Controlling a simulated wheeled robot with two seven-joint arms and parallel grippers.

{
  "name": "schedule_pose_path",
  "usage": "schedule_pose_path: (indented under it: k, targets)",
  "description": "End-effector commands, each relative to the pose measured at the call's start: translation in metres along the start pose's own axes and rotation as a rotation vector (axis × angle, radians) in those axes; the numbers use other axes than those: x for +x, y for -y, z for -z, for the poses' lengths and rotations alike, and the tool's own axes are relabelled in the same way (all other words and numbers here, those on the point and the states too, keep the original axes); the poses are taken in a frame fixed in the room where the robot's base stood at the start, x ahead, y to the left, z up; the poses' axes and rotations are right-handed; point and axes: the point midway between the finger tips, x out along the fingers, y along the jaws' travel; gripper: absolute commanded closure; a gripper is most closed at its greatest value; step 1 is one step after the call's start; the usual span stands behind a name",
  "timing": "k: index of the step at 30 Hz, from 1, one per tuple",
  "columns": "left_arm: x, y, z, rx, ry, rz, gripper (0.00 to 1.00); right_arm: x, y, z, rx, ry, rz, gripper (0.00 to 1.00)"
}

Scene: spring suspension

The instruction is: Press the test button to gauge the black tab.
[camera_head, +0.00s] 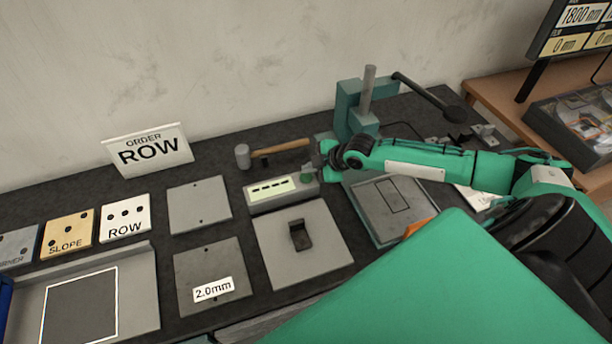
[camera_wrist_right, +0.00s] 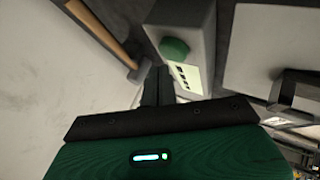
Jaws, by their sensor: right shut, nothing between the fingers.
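The black tab (camera_head: 300,235) stands on a light grey square plate (camera_head: 322,262) in the head view. Behind it is a pale gauge box (camera_head: 280,193) with a lit display showing a row of dashes. The green test button (camera_head: 307,167) is at the box's right end. It also shows in the right wrist view (camera_wrist_right: 174,49), close beyond my fingertips. My right gripper (camera_head: 322,163) is shut and empty beside the button; its dark fingers (camera_wrist_right: 158,82) point toward it. I cannot tell whether they touch it. My left gripper is not in view.
A hammer (camera_head: 272,151) lies behind the gauge box. A teal press (camera_head: 356,112) stands behind my right gripper. A plate labelled 2.0mm (camera_head: 210,268) and a plain grey plate (camera_head: 199,205) lie left. An ORDER ROW sign (camera_head: 148,150) stands at the back.

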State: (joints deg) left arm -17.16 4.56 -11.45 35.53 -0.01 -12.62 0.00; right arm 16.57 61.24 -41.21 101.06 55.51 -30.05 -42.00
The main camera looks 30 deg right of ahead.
Motion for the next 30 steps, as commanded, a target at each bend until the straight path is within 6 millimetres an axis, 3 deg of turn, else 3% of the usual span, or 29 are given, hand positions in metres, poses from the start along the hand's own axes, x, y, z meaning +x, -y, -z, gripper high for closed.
schedule_pose_path:
  k: [30]
  targets:
    - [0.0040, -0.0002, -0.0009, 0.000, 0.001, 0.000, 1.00, 0.0060, 0.0044, -0.0042, 0.000, 0.000, 0.000, 1.00]
